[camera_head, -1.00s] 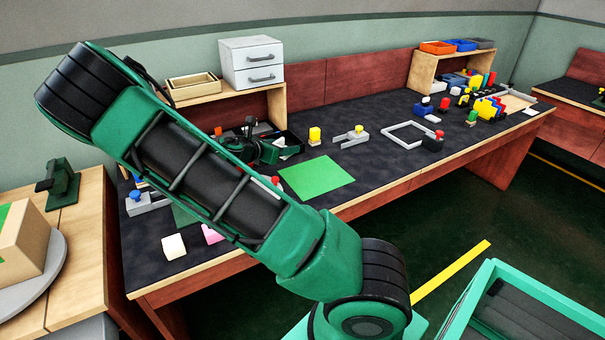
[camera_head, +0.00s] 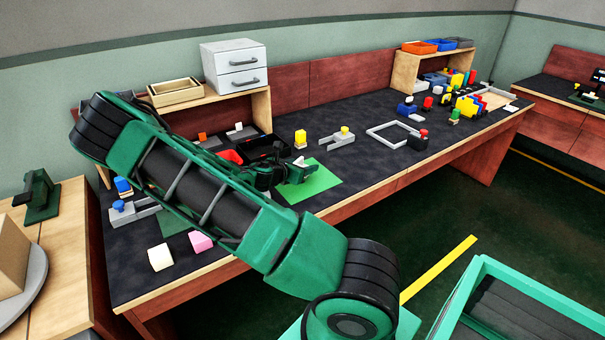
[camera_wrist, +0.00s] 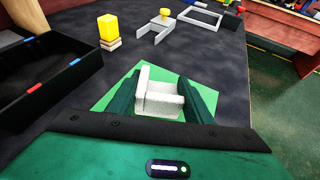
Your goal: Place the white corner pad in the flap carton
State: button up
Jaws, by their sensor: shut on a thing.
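The white corner pad (camera_wrist: 160,99) is between the two fingers of my gripper (camera_wrist: 163,102) in the wrist view, and the fingers are shut on it. It is held over the green mat (camera_wrist: 118,73) on the dark bench top. In the head view my gripper (camera_head: 290,172) is near the mat (camera_head: 322,181), with the white pad (camera_head: 298,173) showing at its tip. A tan carton (camera_head: 12,262) stands on a grey round plate at the left edge, cut off by the frame. I cannot tell whether it is the flap carton.
A black tray (camera_wrist: 43,85) lies left of my gripper. A yellow block (camera_wrist: 108,32) and a grey clamp-like part (camera_wrist: 150,34) stand beyond the mat. White and pink blocks (camera_head: 201,242) sit near the bench's front edge. A teal-framed bin (camera_head: 480,268) is at lower right.

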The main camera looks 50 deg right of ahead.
jog(key=shift+f, duration=1.4)
jog(key=o, duration=1)
